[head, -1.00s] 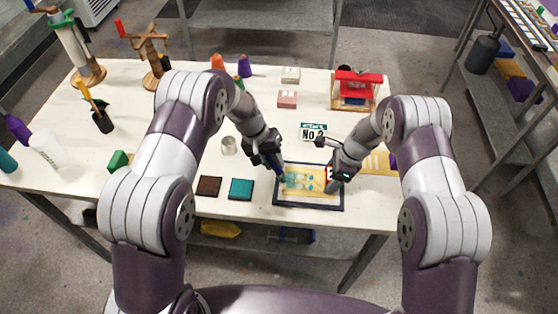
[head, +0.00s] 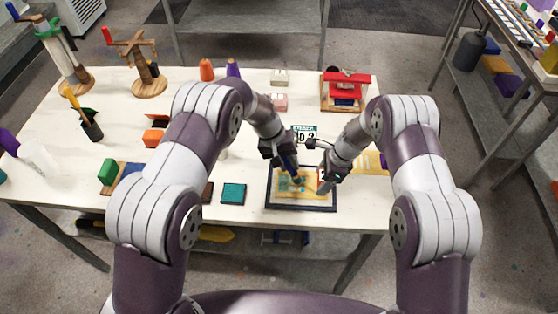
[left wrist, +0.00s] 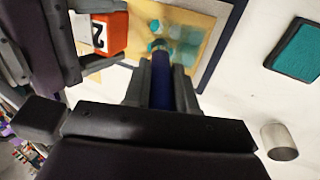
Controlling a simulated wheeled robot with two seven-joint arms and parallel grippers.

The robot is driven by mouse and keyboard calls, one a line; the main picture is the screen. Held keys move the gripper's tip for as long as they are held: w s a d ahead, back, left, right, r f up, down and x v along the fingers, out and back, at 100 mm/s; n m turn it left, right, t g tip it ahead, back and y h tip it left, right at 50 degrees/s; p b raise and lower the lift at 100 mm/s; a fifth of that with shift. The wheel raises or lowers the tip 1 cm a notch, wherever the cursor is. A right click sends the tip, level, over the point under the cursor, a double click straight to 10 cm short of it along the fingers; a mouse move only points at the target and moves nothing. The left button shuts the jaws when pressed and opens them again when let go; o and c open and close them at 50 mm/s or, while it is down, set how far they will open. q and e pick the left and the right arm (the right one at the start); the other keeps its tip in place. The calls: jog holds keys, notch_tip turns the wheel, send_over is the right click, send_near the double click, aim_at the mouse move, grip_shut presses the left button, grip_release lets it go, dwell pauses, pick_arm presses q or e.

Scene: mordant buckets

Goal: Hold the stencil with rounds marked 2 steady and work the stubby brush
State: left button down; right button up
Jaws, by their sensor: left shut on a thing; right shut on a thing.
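The stencil (head: 284,190) is a yellowish sheet with teal rounds, lying within a dark-bordered frame (head: 300,208) near the table's front edge. Its orange tab marked 2 (left wrist: 110,35) shows in the left wrist view. My right gripper (head: 324,181) is shut on the stencil at its right side, by the tab. My left gripper (head: 289,172) is shut on the stubby brush (left wrist: 161,80), which has a dark blue handle and points down over the stencil. The brush tip is teal; whether it touches the sheet is unclear.
A teal pad (head: 233,193) lies left of the frame, with a dark brown pad (head: 207,193) beside it, partly hidden. A metal cup (left wrist: 279,142) stands near the teal pad. A "No 2" sign (head: 304,132) stands behind the frame.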

aim_at(299, 175)
pick_arm(q)
jog(key=shift+d, duration=1.4)
jog(key=shift+s+d+r, duration=0.1)
jog(key=shift+d+r, duration=0.1)
jog(key=shift+d, duration=0.15)
jog(key=shift+a+r, duration=0.1)
jog(key=shift+a, duration=4.95)
jog(key=shift+r, duration=2.8)
jog(key=shift+d+r, duration=0.1)
jog(key=shift+r, duration=1.4)
